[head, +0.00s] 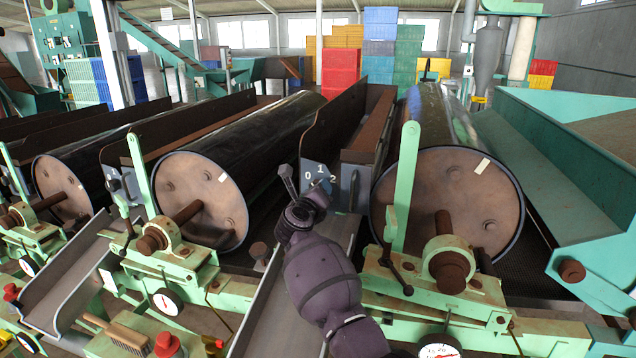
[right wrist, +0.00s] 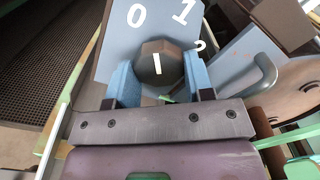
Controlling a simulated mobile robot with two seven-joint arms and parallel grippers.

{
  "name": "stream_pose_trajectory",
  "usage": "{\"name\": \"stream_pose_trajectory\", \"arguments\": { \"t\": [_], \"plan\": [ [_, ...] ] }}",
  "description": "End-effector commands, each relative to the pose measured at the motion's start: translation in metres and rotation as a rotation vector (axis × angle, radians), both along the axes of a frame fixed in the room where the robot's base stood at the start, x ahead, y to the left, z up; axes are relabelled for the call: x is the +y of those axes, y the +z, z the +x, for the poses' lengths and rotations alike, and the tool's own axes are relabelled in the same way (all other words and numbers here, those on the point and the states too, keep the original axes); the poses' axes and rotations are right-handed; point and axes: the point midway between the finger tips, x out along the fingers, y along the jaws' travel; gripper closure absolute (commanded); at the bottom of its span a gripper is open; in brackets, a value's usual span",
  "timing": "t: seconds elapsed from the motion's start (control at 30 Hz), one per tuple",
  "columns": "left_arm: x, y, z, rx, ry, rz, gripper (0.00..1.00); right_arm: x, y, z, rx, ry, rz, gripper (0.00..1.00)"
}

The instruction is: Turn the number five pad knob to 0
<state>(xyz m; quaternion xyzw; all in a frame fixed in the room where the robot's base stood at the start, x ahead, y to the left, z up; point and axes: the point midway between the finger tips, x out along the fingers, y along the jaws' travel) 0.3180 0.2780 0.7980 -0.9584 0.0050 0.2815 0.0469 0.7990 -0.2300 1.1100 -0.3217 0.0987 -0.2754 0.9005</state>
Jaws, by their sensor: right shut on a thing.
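The dark faceted knob (right wrist: 160,64) sits on a blue-grey plate (right wrist: 112,50) with white digits 0, 1 and 2. Its white mark points up and slightly left in the right wrist view, between 0 and 1. My right gripper (right wrist: 162,80) has its two blue fingers on either side of the knob, shut on it. In the head view the plate (head: 319,172) shows at the middle, and my right gripper (head: 306,197) reaches up to it and hides the knob. My left gripper is in neither view.
Large drums (head: 450,200) stand behind, with another drum (head: 205,195) to the left. A green upright lever (head: 404,180) rises right of my right arm. A grey chute (head: 275,305) lies beneath the arm. Another plate (head: 113,180) is at the left.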

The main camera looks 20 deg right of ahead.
Motion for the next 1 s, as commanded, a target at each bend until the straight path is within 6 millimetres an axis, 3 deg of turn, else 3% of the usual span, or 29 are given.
{"name": "stream_pose_trajectory", "arguments": {
  "t": [0.03, 0.1, 0.4, 1.0],
  "plan": [
    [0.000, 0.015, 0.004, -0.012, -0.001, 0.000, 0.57, 0.000, 0.005, -0.001, 0.026, 0.000, -0.033, 0.76],
    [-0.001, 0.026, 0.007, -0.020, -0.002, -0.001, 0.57, 0.000, 0.004, -0.001, 0.062, 0.000, -0.083, 0.76],
    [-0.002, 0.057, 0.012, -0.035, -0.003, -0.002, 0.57, 0.000, 0.002, -0.001, 0.179, 0.001, -0.258, 0.76],
    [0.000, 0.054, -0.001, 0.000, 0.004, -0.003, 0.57, -0.001, -0.001, -0.001, 0.249, 0.001, -0.363, 0.76]
  ]
}}
